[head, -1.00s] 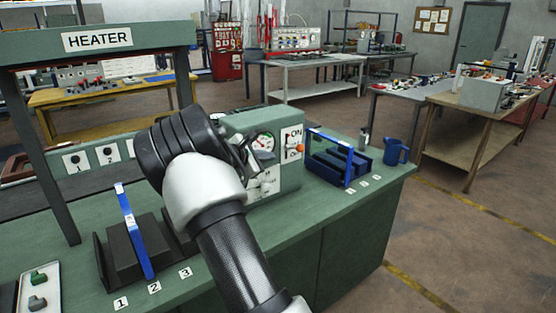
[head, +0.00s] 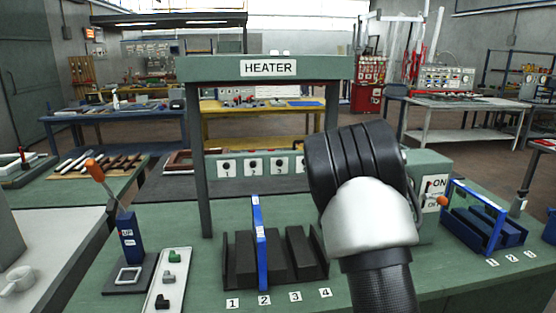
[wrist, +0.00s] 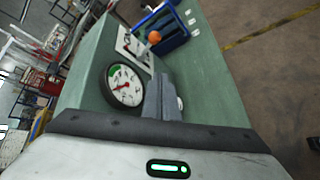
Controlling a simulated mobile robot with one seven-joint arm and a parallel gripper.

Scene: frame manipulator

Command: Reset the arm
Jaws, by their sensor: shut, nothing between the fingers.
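My arm (head: 370,210) rises in front of the bench, right of the heater frame. My gripper (wrist: 161,88) shows in the wrist view with its fingers together and nothing between them. It is hidden behind my arm in the head view. In the wrist view a round gauge (wrist: 125,85) is just left of the fingers, on a green control box (wrist: 88,75); I cannot tell how far apart they are. The control box (head: 428,165) is partly covered by my arm in the head view.
The heater frame (head: 198,150) stands left of my arm. A black slotted rack (head: 307,255) holds a blue-edged frame (head: 260,245) upright. A blue rack (head: 480,225) is at right. A white tray (head: 155,295) and an orange-handled lever (head: 103,180) are at left.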

